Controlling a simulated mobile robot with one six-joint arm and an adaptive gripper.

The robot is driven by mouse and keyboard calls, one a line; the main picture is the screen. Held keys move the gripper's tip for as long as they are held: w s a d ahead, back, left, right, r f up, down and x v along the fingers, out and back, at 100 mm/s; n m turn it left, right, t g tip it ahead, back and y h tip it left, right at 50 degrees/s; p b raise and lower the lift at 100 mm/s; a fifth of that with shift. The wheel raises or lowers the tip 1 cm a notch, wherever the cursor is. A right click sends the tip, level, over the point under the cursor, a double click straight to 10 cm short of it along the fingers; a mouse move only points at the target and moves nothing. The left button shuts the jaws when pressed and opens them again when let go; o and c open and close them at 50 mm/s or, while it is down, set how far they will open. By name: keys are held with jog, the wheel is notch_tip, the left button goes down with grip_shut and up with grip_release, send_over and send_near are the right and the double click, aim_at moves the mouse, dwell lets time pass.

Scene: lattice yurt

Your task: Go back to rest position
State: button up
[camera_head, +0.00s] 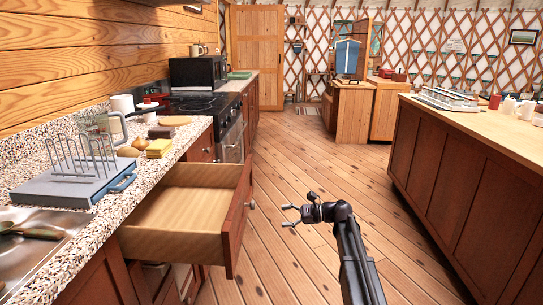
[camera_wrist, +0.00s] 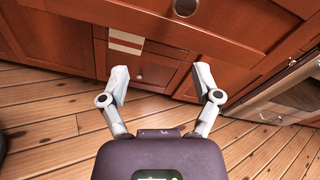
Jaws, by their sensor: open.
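My gripper (camera_head: 290,215) is in the head view, low over the wooden floor, just right of an open drawer. Its fingers point left and are spread apart with nothing between them. In the wrist view, my gripper (camera_wrist: 160,88) shows two pale fingers, open and empty. The open drawer (camera_head: 180,222) sticks out from the left counter and looks empty inside. Its round knob (camera_head: 251,205) is a little left of my gripper, apart from it. In the wrist view a knob (camera_wrist: 185,8) on a red-brown wooden front shows at the top edge.
A wooden island (camera_head: 480,180) stands on the right. The plank floor (camera_head: 310,155) between them is free. An oven (camera_wrist: 285,95) shows at right in the wrist view.

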jog(key=s+f+n+h, duration=0.4)
jog(key=s+f+h, duration=0.1)
jog(key=s+f, duration=0.25)
jog(key=s+d+f+n+g+h, duration=0.1)
jog(key=s+d+f+n+h, duration=0.4)
jog(key=s, duration=0.4)
jog(key=s+d+f+n+h, duration=0.3)
jog(key=s+d+n+h, duration=0.35)
jog(key=s, duration=0.25)
notch_tip(320, 180, up, 31)
jog(key=p, duration=3.1)
jog(key=shift+a+f+m, duration=0.2)
jog(key=shift+a+m, duration=0.15)
jog(key=shift+m, duration=0.1)
jog(key=c, duration=0.3)
jog(key=shift+c, duration=0.2)
jog(key=shift+a, duration=0.1)
